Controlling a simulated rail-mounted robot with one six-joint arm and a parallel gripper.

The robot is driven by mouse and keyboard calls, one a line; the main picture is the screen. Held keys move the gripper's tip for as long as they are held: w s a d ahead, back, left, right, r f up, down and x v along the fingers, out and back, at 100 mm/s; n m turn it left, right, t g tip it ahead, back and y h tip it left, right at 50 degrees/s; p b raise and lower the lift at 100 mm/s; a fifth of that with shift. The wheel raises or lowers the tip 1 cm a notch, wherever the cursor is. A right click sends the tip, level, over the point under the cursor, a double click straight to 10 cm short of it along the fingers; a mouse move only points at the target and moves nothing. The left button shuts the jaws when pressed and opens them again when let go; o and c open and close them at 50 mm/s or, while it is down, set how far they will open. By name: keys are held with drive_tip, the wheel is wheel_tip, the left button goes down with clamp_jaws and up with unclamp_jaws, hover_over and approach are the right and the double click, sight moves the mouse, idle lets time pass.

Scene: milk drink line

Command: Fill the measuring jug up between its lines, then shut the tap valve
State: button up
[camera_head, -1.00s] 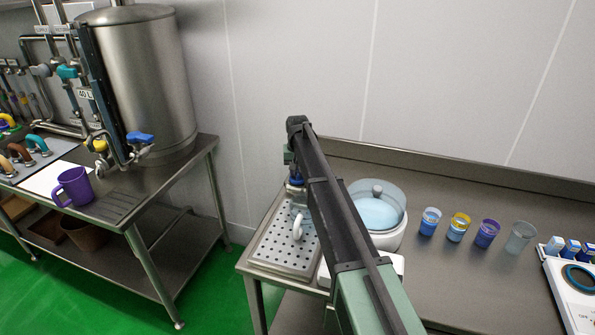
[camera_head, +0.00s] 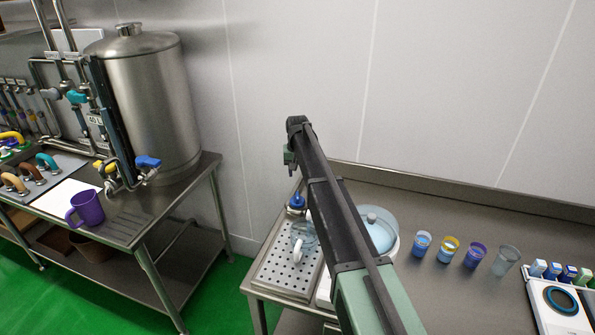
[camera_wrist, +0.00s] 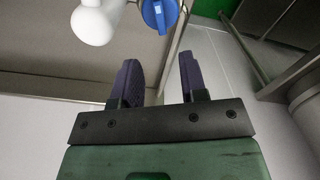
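The measuring jug (camera_head: 304,236) is clear with a pale handle and stands on the perforated drip tray. My arm partly hides it; I cannot make out its lines or fill level. A blue valve knob (camera_head: 297,201) shows just above the jug, beside my arm. The wrist view shows a blue knob (camera_wrist: 160,14) beside a white rounded part (camera_wrist: 96,20), beyond my fingertips. My gripper (camera_wrist: 160,75) is open, its two dark purple fingers apart with nothing between them. In the head view, the end of my arm is above the blue knob, apart from it.
A lidded blue bowl (camera_head: 377,232) stands right of my arm, then several cups (camera_head: 447,249) in a row. A white device (camera_head: 560,305) is at far right. On the left bench are a steel tank (camera_head: 150,105) and a purple mug (camera_head: 87,209). A floor gap separates the benches.

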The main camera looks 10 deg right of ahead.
sight(297, 195)
drive_tip(key=shift+o, duration=0.7)
drive_tip(key=shift+f, duration=0.15)
drive_tip(key=shift+o, duration=1.1)
drive_tip(key=shift+d+m, duration=0.1)
drive_tip(key=shift+m, duration=0.3)
drive_tip(key=shift+o, duration=1.3)
drive_tip(key=shift+m+b, duration=0.3)
drive_tip(key=shift+m, duration=0.8)
drive_tip(key=shift+o, duration=0.7)
drive_tip(key=m, duration=0.3)
drive_tip(key=shift+m, duration=0.4)
wheel_tip(297, 195, down, 11)
drive_tip(key=m+b, duration=1.1)
drive_tip(key=shift+f, duration=0.1)
